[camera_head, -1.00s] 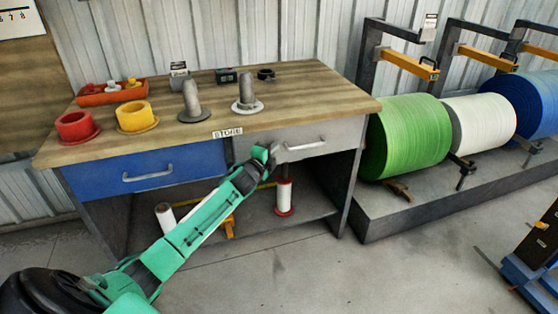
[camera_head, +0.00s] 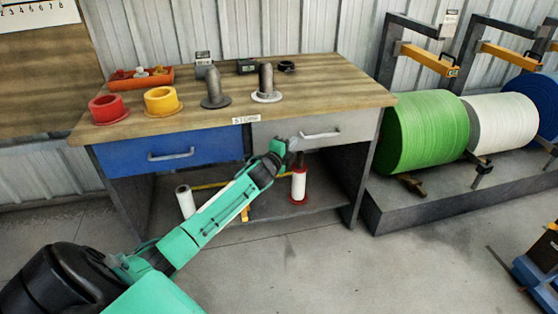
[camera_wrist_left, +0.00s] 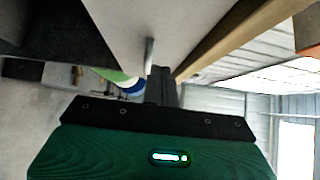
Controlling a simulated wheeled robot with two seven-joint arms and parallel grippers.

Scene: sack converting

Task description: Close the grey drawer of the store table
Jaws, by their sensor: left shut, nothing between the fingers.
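The store table (camera_head: 330,92) has a wooden top and a small STORE label. Its grey drawer (camera_head: 350,122), with a pale bar handle (camera_head: 320,134), is at the right under the top. The drawer front looks about level with the table's front edge; any small gap cannot be told. My left gripper (camera_head: 293,147) is shut and empty at the lower left part of the grey front, just left of the handle. In the left wrist view my fingers (camera_wrist_left: 161,84) point toward the grey front (camera_wrist_left: 140,18) and the handle (camera_wrist_left: 149,52). Contact cannot be told. My right gripper is not in view.
A blue drawer (camera_head: 165,155) is left of the grey one. Red (camera_head: 108,109) and yellow (camera_head: 162,101) flanged rings and two grey spindles stand on top. White spools are on the lower shelf. A rack with green (camera_head: 425,130), white and blue rolls stands right. Floor in front is clear.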

